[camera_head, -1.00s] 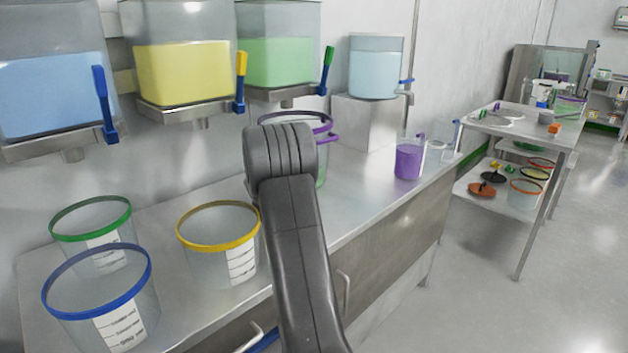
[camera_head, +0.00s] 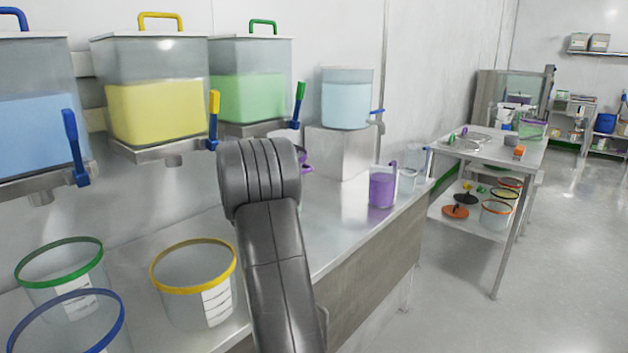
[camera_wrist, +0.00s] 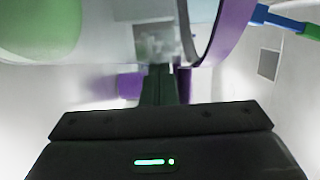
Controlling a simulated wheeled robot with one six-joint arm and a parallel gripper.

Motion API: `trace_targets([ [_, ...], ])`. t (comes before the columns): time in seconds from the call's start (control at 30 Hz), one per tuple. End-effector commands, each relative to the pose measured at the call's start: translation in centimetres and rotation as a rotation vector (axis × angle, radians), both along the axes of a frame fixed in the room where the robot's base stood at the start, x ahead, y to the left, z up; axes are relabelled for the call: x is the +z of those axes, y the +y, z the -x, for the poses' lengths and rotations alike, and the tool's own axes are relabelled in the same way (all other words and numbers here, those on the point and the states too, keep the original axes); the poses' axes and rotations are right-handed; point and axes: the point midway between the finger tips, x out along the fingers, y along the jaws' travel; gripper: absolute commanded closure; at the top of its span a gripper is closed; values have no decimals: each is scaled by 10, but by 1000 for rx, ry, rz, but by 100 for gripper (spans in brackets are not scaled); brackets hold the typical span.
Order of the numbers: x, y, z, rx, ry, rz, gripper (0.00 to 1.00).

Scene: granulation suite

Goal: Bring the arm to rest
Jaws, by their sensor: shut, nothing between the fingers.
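My arm, dark grey, rises from the bottom middle of the head view and bends at a thick rounded joint in front of the counter (camera_head: 335,225). My gripper is hidden behind the arm there. In the wrist view my gripper (camera_wrist: 162,72) shows as dark fingers close together, shut with nothing seen between them. A purple-rimmed container (camera_wrist: 225,30) is close to the fingers at the upper right; whether they touch I cannot tell. In the head view only a bit of purple rim and handle (camera_head: 303,160) shows beside my arm joint.
Blue, yellow (camera_head: 155,110) and green (camera_head: 255,98) hoppers with valves hang on the wall. Green-, yellow- (camera_head: 193,290) and blue-rimmed buckets stand on the counter's left. A purple-filled jug (camera_head: 382,188) stands further right. A steel table (camera_head: 480,150) is beyond, with open floor (camera_head: 560,260) at right.

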Motion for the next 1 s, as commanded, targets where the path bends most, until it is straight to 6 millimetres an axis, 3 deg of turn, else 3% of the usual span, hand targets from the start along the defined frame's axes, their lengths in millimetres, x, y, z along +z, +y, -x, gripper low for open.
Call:
trace_targets([
  [0.33,-11,0,0,0,2,2,100],
  [0.83,-104,-1,0,0,3,3,100],
  [1.0,-100,-11,8,-1,-1,1,100],
])
